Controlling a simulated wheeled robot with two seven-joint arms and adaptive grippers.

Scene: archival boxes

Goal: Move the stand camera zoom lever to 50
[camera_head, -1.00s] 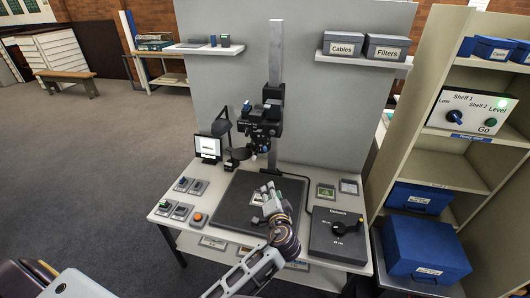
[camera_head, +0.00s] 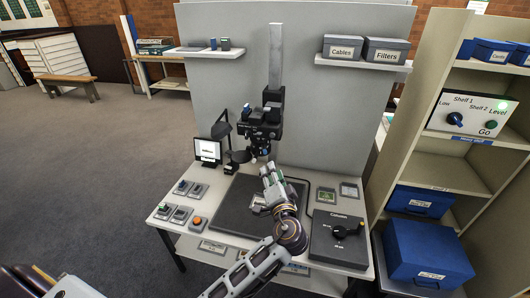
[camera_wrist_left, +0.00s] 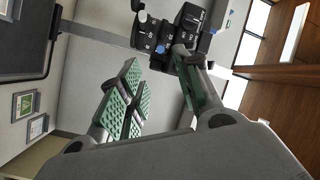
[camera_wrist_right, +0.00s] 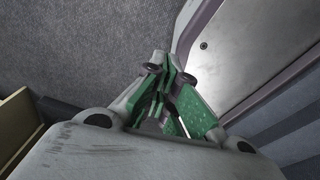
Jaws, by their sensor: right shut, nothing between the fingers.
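The black stand camera (camera_head: 262,122) hangs on the grey column (camera_head: 275,60) above the dark baseboard. In the left wrist view the camera (camera_wrist_left: 175,35) shows near the top, with white scale marks, a blue knob (camera_wrist_left: 162,49) and a pale round knob (camera_wrist_left: 141,16). I cannot tell for sure which part is the zoom lever, and the numbers are too small to read. My left gripper (camera_head: 268,172) is just below the camera, pointing up at it; its green-padded fingers (camera_wrist_left: 158,82) are apart and empty. My right gripper (camera_wrist_right: 168,85) is shut and empty, away from the table.
A black box marked Column (camera_head: 335,250) with a black lever is at the table's right. Small button boxes (camera_head: 180,214) and a small screen (camera_head: 207,150) are at the left. A lamp arm (camera_head: 225,130) stands left of the camera. Shelving (camera_head: 455,165) with blue boxes is at right.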

